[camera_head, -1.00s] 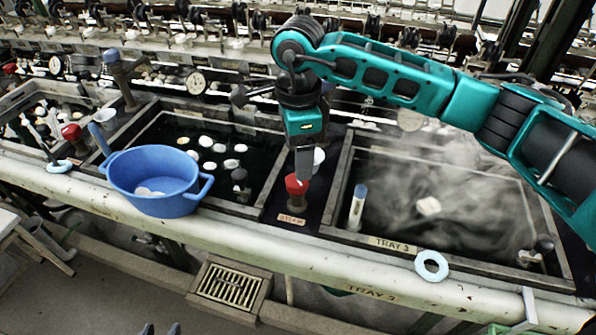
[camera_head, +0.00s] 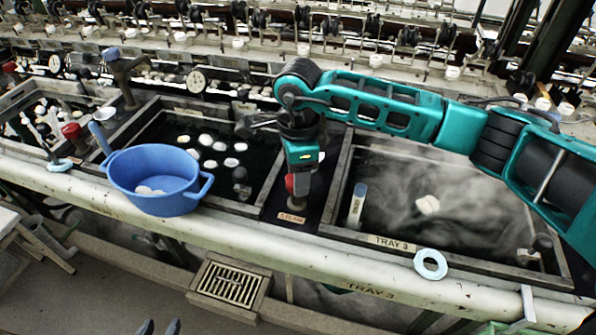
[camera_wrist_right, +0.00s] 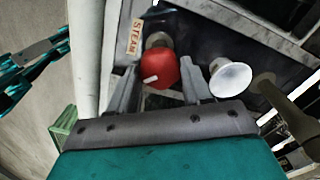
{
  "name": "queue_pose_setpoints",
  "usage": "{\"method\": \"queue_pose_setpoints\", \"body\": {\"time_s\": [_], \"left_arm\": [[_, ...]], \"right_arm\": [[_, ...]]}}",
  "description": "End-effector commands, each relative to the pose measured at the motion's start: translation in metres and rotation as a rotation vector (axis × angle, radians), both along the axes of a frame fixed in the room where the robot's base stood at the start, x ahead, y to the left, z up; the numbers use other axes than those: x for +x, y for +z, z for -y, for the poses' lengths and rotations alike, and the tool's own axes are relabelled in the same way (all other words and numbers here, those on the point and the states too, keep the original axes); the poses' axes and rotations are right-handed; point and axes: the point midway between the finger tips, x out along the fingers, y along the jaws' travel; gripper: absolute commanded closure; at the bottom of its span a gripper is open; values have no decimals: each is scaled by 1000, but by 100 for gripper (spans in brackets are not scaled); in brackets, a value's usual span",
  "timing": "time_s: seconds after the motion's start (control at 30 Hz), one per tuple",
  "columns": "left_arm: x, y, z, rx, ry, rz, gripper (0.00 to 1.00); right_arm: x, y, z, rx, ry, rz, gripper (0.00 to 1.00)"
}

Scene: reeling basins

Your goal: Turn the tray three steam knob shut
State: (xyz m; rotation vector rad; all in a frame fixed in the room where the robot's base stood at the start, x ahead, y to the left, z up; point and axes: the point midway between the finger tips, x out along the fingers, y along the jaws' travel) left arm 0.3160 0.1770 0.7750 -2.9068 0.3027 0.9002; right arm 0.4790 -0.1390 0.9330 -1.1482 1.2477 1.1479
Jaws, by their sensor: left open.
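The red steam knob (camera_head: 291,184) stands on its post behind a STEAM label (camera_head: 291,218), at the left side of tray 3 (camera_head: 395,243). My right gripper (camera_head: 303,183) points down at the knob and partly hides it. In the right wrist view, the red knob (camera_wrist_right: 159,69) with a white mark lies between the two spread fingers of my right gripper (camera_wrist_right: 159,88). A gap shows at the left finger; contact at the right finger is unclear. My left gripper (camera_head: 160,328) is open and empty at the bottom edge, showing only its fingertips.
A blue basin (camera_head: 152,203) stands on the front ledge to the left. Steam hangs over tray 3's water. A white funnel-shaped cup (camera_wrist_right: 230,78) is close beside the knob.

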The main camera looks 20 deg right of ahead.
Motion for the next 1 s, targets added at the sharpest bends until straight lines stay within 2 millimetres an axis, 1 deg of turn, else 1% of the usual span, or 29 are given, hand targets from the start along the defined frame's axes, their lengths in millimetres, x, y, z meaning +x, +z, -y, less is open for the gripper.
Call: {"method": "queue_pose_setpoints", "body": {"time_s": [0.03,0.3,0.33,0.5,0.67,0.87,1.0], "left_arm": [[1,0,0,0,0,2,57],[1,1,0,0,1,2,57],[1,1,0,0,1,2,57],[1,0,0,0,1,2,57],[1,-3,0,0,1,1,57],[-1,-10,0,0,1,-3,57],[-2,-14,0,0,1,-5,57]], "right_arm": [[0,0,0,0,0,0,56],[0,0,0,0,0,0,82],[0,0,0,0,0,0,83],[0,0,0,1,-10,0,83],[0,0,0,1,-58,1,83],[0,-1,0,1,-184,1,83],[0,-1,-1,2,-301,1,83]]}}
